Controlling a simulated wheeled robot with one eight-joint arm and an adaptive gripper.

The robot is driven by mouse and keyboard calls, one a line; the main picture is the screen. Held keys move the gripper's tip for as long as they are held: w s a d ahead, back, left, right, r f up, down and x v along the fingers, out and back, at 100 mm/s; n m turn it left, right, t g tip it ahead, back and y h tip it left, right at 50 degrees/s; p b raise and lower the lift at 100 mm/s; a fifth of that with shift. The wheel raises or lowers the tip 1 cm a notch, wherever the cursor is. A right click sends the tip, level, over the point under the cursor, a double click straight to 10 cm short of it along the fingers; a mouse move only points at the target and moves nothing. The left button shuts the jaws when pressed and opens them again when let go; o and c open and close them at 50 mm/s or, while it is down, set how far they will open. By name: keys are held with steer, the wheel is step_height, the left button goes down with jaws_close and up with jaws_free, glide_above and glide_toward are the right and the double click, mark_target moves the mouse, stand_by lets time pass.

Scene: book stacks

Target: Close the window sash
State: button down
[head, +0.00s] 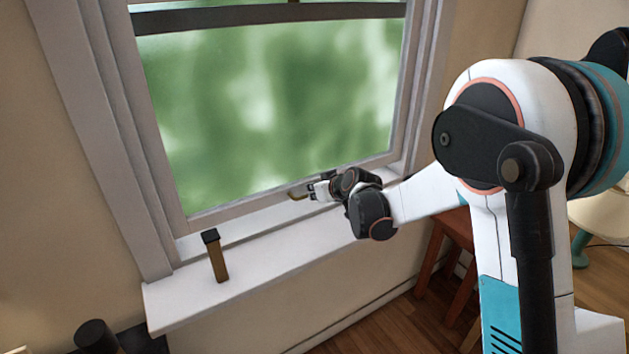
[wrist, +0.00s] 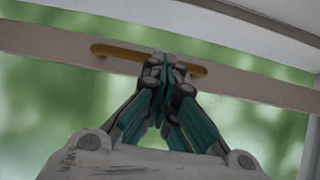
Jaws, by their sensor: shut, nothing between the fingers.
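The window sash (head: 270,110) is a large pane with green blur behind it and a pale bottom rail (head: 240,207) low over the sill. A brass handle (head: 297,197) is on this rail. In the wrist view the rail (wrist: 40,43) crosses diagonally, with green on both sides, and the handle (wrist: 120,52) lies along it. My gripper (head: 312,190) is at the handle's right side in the head view. In the wrist view its closed fingertips (wrist: 166,62) overlap the handle's middle and hide part of it. Nothing is between them. I cannot tell whether they touch it.
A brown upright block with a black top (head: 215,255) stands on the white sill (head: 265,260), left of my gripper. A reddish wooden stool (head: 450,240) stands below the sill at the right. A pale strip (wrist: 240,15) crosses the top of the wrist view.

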steer(key=shift+w+f+b, duration=0.1)
steer(key=shift+f+b, duration=0.8)
steer(key=shift+f, duration=1.5)
